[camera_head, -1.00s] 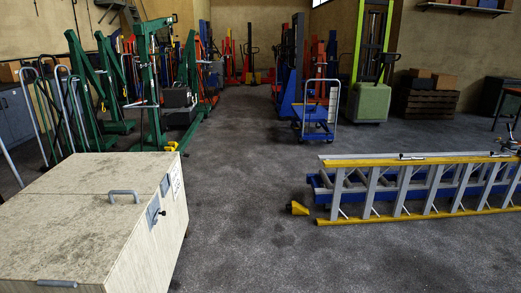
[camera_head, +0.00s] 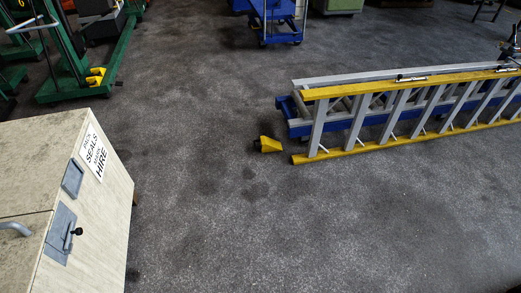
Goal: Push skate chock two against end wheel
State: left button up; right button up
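A yellow wedge-shaped chock (camera_head: 270,145) lies on the grey floor just left of the near end of the yellow and grey ladder (camera_head: 400,110). A small dark part shows at its left side. A blue frame (camera_head: 290,112), perhaps the skate, lies low behind and under the ladder. I cannot make out an end wheel on it, and the ladder hides much of it. More yellow wedge shapes (camera_head: 97,76) sit by the leg of a green lifting machine (camera_head: 75,75) at the upper left. Neither of my grippers is in view.
A pale wooden box (camera_head: 100,215) with a hire sign, latch and handle fills the lower left. A blue trolley (camera_head: 275,20) stands at the top middle. The floor (camera_head: 300,225) in front of the ladder and between box and chock is clear.

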aim_at(268, 145)
jog(key=i+z, duration=0.1)
jog(key=i, duration=0.4)
jog(key=i+j+z, duration=0.1)
jog(key=z, duration=0.35)
jog(key=i+j+z, duration=0.3)
jog(key=j, duration=0.25)
jog(key=i+j+z, duration=0.3)
jog(key=j, duration=0.35)
jog(key=i+j+z, duration=0.15)
jog(key=j, duration=0.25)
